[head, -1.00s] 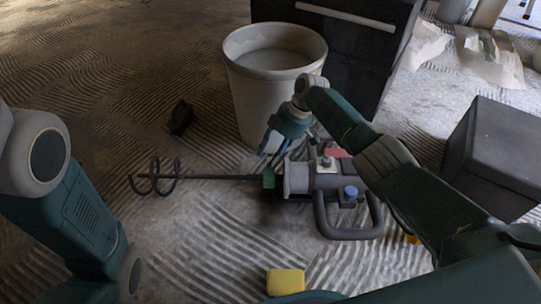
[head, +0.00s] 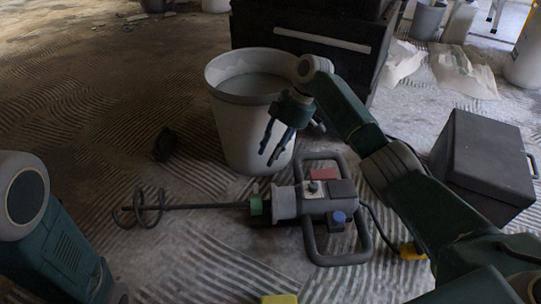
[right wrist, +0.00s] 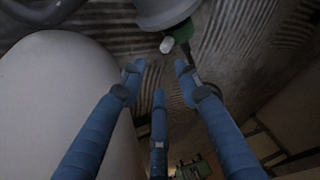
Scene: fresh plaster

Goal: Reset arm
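My right gripper (head: 275,141) hangs in front of the white bucket (head: 228,130) in the head view, above the floor. Its blue fingers (right wrist: 158,88) are spread apart with nothing between them in the right wrist view. The bucket's pale wall (right wrist: 50,110) fills the left of that view. My left arm enters at the lower left of the head view, but its gripper is out of view.
A mixer with a spiral paddle (head: 300,203) lies on the ridged floor below my right gripper. A dark cabinet (head: 310,45) stands behind the bucket. A dark box (head: 487,150) stands at right. Yellow items (head: 279,299) lie nearby.

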